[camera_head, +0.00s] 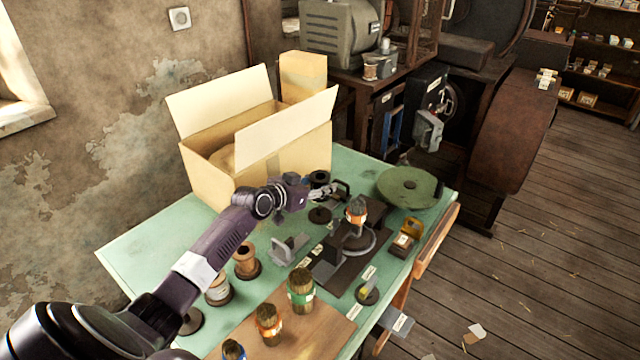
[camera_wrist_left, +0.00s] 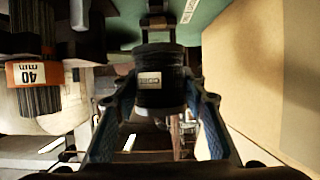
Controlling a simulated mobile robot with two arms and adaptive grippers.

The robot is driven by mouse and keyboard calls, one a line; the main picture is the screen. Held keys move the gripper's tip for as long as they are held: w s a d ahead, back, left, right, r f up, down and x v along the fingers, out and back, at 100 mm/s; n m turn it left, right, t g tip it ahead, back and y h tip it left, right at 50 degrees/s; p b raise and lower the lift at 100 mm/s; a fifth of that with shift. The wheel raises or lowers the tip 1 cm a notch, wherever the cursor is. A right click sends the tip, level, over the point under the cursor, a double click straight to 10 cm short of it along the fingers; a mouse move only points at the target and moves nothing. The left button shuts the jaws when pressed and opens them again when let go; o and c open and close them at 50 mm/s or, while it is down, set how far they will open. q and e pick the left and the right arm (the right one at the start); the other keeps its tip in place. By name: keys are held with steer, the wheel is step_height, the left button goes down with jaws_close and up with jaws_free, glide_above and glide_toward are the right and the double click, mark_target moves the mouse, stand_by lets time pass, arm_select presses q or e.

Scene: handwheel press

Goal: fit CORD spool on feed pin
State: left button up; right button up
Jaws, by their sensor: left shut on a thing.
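My left gripper (camera_head: 322,190) reaches over the back of the green table. It is shut on a black, labelled spool-like cylinder (camera_wrist_left: 163,72), which sits between the fingers in the left wrist view (camera_wrist_left: 161,98). The label is too small to read, so I cannot tell if it is the CORD spool. In the head view, a dark round top (camera_head: 319,176) shows just behind the fingers. A dark round base (camera_head: 320,215) stands below the gripper; I cannot tell whether it carries the feed pin. My right gripper is out of view.
An open cardboard box (camera_head: 258,170) stands close behind my left arm. A press with an orange-labelled brush-like piece (camera_head: 356,212) is to the right. Wooden spools (camera_head: 246,262) and several bristle bundles (camera_head: 301,290) stand in front. A green disc (camera_head: 408,186) lies at the back right.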

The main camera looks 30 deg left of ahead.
mark_target(323, 175)
arm_select(q)
step_height(323, 175, down, 2)
steer(key=shift+f+b, duration=0.25)
steer(key=shift+b, duration=0.6)
steer(key=shift+f+b, duration=1.95)
steer(key=shift+f, duration=0.35)
steer(key=o, duration=1.3)
step_height(323, 175, up, 10)
steer(key=shift+r, duration=0.1)
